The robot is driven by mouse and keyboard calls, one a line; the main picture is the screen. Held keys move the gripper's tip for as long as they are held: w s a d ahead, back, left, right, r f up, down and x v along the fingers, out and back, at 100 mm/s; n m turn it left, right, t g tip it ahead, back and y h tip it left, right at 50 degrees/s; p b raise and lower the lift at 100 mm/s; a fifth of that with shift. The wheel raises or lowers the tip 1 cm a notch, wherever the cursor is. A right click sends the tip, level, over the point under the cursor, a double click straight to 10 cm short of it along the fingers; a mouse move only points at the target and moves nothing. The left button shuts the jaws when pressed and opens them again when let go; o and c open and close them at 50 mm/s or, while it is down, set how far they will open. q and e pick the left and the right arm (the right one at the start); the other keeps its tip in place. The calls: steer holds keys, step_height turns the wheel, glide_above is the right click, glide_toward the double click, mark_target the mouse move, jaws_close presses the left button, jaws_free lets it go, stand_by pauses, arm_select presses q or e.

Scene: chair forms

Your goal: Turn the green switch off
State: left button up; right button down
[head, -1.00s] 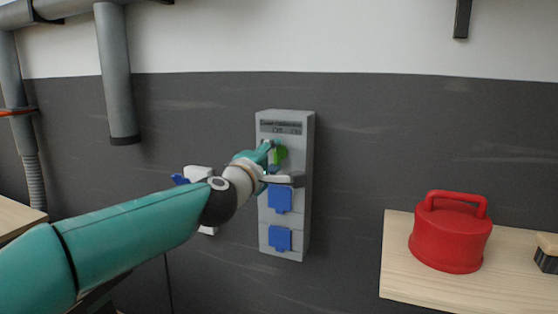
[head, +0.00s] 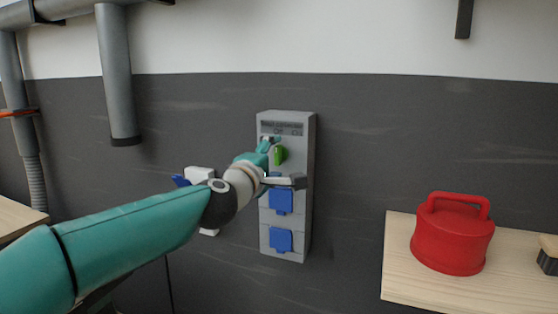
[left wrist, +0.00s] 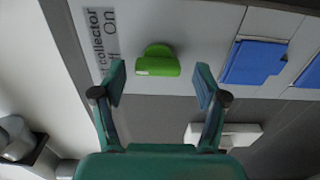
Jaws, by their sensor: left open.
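The green switch (head: 280,155) sits on the upper part of a grey wall box (head: 309,150), below a label with Off and On markings. Its handle looks roughly upright on the box. My left gripper (head: 284,162) is open at the front of the box, one finger above the switch and one below. In the left wrist view the switch (left wrist: 157,66) shows between and just beyond the spread fingertips (left wrist: 161,80), with a gap on both sides. My right gripper is not in view.
Two blue socket covers (head: 280,201) sit lower on the box. A white fitting (head: 199,175) is on the wall to its left. A red lidded container (head: 453,235) stands on a wooden surface (head: 410,270) at right. Grey pipes (head: 117,75) hang at upper left.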

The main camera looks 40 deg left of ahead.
arm_select(q)
steer(key=v, duration=1.1)
steer(key=shift+s+d, duration=0.2)
steer(key=shift+s, duration=0.2)
steer(key=shift+a, duration=0.1)
